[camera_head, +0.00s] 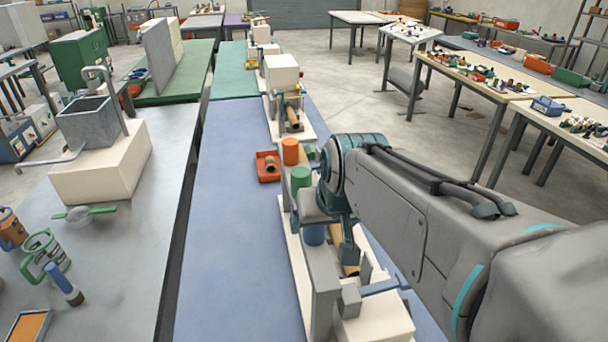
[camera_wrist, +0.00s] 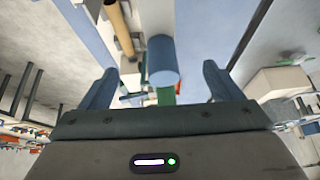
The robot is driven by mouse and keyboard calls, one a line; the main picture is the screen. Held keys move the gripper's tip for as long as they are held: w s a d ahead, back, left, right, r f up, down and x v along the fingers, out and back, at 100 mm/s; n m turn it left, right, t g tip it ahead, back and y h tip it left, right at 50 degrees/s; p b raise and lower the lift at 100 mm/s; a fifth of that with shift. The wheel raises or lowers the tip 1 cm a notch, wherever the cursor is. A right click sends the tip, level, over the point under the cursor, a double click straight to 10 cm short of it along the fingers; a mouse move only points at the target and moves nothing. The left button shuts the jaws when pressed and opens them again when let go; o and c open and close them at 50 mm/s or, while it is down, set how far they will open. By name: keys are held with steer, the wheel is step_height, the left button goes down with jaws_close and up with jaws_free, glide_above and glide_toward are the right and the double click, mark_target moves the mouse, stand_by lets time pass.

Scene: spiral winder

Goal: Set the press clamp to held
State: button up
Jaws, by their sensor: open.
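The spiral winder has a pale base (camera_head: 298,262) with a grey upright (camera_head: 322,275) on the blue bench. A brown tube (camera_head: 351,269) lies on it, partly hidden by my arm; it also shows in the wrist view (camera_wrist: 119,28). My gripper (camera_head: 343,240) is over the winder, beside a blue cylinder (camera_head: 314,235). In the wrist view my gripper (camera_wrist: 158,88) has its fingers apart, with the blue cylinder (camera_wrist: 162,60) seen in the gap. I cannot tell whether they touch it. I cannot pick out the press clamp or its setting.
A green cylinder (camera_head: 300,178) and an orange cylinder (camera_head: 290,151) stand farther along. An orange tray (camera_head: 268,167) sits left of them. Another machine (camera_head: 282,75) stands behind. The blue bench (camera_head: 225,230) is clear on the left. A grey bench (camera_head: 130,270) holds tools.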

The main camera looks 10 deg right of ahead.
steer(key=w+a+f+n+b, duration=0.2)
steer(key=w+a+n, duration=0.15)
steer(key=w, duration=0.65)
steer(key=w+a+f+n+t+b, duration=0.1)
steer(key=w+a+f+n+b, duration=0.3)
steer(key=w, duration=0.6)
steer(key=w+a+f+n, duration=0.1)
steer(key=w+a, duration=0.4)
steer(key=w, duration=0.5)
steer(key=s+d+f+n+g+h+b, duration=0.1)
steer(key=d+f+n+g+h, duration=0.3)
steer(key=f, duration=0.6)
steer(key=d+f+n+g+h, duration=0.1)
steer(key=d+f+h, duration=0.45)
steer(key=f, duration=0.45)
steer(key=s+d+r+n+g+h, duration=0.1)
steer(key=d+r+n+g+h, duration=0.15)
steer(key=d+h, duration=0.6)
steer(key=a+r+n+h, duration=0.2)
steer(key=a+r+h, duration=0.35)
steer(key=h, duration=0.35)
steer(key=shift+t, duration=0.45)
steer(key=x, duration=0.3)
steer(key=p+x, duration=0.1)
steer(key=x, duration=0.2)
steer(key=shift+w+r, duration=0.1)
steer(key=shift+w, duration=0.15)
